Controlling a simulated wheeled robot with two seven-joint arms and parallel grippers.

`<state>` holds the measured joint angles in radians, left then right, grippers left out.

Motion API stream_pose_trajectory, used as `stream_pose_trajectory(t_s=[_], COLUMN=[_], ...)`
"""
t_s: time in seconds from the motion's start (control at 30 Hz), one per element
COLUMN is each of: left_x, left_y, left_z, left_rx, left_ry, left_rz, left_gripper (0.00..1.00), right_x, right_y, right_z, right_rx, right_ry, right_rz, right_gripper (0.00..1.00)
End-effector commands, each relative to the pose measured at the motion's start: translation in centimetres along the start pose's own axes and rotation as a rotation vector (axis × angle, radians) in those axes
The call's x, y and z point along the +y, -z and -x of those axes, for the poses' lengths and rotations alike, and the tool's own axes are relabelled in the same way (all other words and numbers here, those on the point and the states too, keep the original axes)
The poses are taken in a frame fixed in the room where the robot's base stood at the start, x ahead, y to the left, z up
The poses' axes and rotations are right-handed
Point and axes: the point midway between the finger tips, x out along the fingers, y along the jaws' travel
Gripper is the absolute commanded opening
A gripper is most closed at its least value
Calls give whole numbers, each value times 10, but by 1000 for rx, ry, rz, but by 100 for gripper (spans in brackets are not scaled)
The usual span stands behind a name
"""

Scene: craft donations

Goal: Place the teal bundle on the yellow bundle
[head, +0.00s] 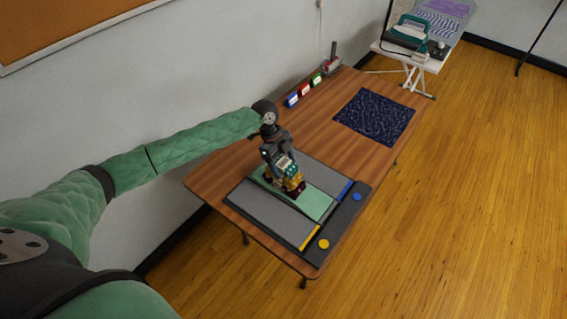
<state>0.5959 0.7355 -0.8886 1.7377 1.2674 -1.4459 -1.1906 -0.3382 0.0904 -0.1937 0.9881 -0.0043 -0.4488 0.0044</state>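My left gripper (281,164) reaches down over the grey work mat on the table. A small teal bundle (284,163) with pale marks is right at its fingertips. A yellow bundle (291,184) with dark red parts is directly below the teal one, on the green middle strip (314,203) of the mat. The two bundles look touching or nearly so; the gripper partly covers them. The fingers are too small and dark to show whether they are closed on the teal bundle. My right gripper is out of view.
The mat has grey side panels (264,217), a yellow bar (309,237) and a blue bar (346,190). A dark patterned cloth (375,116) lies farther back on the wooden table (328,117). Blue, red and green blocks (304,90) line the wall side. A white stand (425,66) is behind.

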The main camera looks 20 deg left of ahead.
Motion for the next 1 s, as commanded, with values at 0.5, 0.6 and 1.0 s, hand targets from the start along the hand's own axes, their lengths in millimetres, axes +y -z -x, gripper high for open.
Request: stream_pose_trajectory(t_s=[0.5,0.6,1.0], left_x=[0,-1,-1], left_y=[-1,-1,0], left_z=[25,43,107], left_rx=[-2,-1,0], left_ry=[2,3,2], left_rz=[-1,-2,-1], left_gripper=[69,69,69], right_x=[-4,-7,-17], right_y=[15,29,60], right_z=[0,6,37], right_rx=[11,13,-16], right_ry=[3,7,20], right_rz=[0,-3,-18], right_gripper=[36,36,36])
